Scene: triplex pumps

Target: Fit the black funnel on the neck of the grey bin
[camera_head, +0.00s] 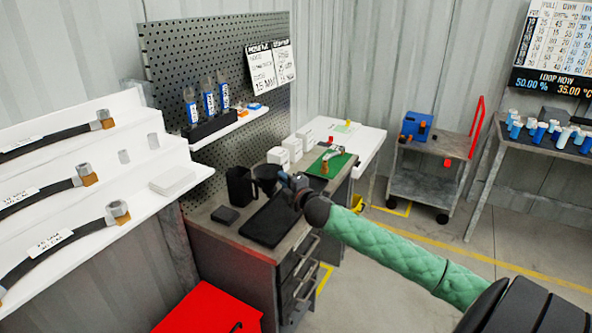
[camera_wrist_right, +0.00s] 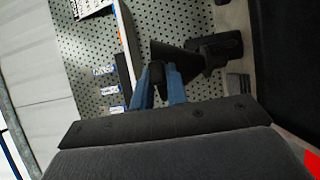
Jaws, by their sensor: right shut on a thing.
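My right gripper (camera_head: 287,182) reaches in from the right over the dark workbench, shut on the black funnel (camera_head: 266,174). The funnel's wide mouth faces up in the head view. In the wrist view, the blue fingers (camera_wrist_right: 160,88) are at the funnel (camera_wrist_right: 172,54); its cone points toward a dark container. A dark grey container (camera_head: 239,188) with a handle, which seems to be the bin, stands on the bench just left of the funnel. It also shows in the wrist view (camera_wrist_right: 225,47). I cannot tell whether funnel and container touch. My left gripper is out of view.
A black mat (camera_head: 268,220) and a small dark block (camera_head: 225,214) lie on the bench. White boxes (camera_head: 279,157) and a green board (camera_head: 335,164) are behind the gripper. A pegboard (camera_head: 215,60) with a bottle shelf rises behind the bench.

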